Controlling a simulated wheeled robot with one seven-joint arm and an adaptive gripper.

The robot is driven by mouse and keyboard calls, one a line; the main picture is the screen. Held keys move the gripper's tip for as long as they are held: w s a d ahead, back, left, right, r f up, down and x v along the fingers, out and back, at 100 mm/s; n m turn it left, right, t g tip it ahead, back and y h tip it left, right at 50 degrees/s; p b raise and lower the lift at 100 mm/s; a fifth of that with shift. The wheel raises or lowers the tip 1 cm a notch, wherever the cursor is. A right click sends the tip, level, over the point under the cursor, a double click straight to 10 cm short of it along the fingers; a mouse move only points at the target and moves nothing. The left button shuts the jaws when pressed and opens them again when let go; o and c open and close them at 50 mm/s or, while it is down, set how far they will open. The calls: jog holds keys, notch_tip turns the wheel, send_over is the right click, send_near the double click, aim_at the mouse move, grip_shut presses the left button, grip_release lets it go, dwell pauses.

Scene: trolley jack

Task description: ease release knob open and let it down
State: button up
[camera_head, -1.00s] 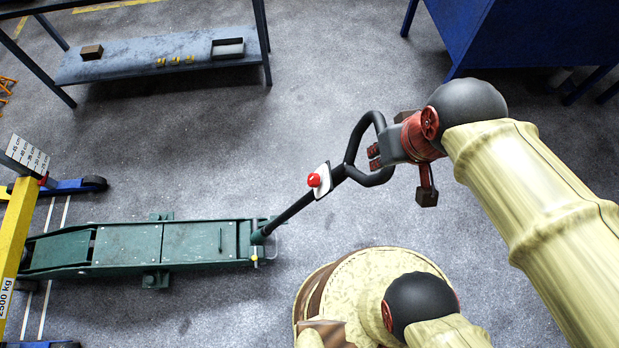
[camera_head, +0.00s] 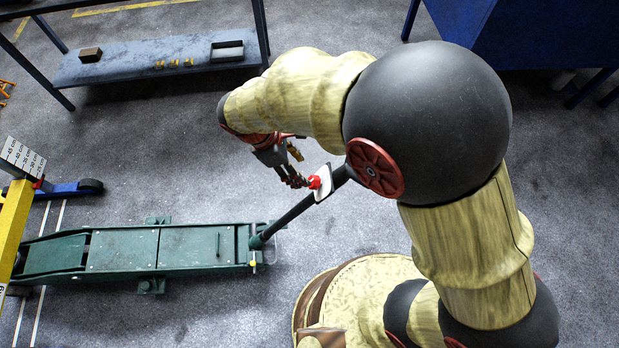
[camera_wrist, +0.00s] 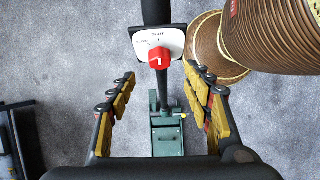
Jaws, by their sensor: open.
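The red release knob (camera_head: 314,182) sits on a white plate (camera_head: 324,183) on the black handle (camera_head: 290,215) of the green trolley jack (camera_head: 140,252). My gripper (camera_head: 293,168) is just to the upper left of the knob, its fingers close to it. In the wrist view the red knob (camera_wrist: 159,58) shows ahead, between and beyond the open fingers of my gripper (camera_wrist: 163,85), on the white plate (camera_wrist: 158,45) with small printing. No finger visibly grips the knob. My arm hides the handle's loop end in the head view.
A blue-grey shelf (camera_head: 130,62) with small boxes stands at the upper left. A blue cabinet (camera_head: 560,40) is at the upper right. A yellow post (camera_head: 12,225) and a height scale (camera_head: 24,160) stand at the left. Open floor lies between shelf and jack.

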aim_at(311, 181)
jog(key=b+x, duration=0.2)
jog(key=x, duration=0.6)
jog(key=shift+a+b, duration=0.1)
jog(key=shift+b, duration=0.25)
jog(key=shift+c, duration=1.1)
jog(key=shift+r, duration=0.1)
jog(key=c, duration=0.9)
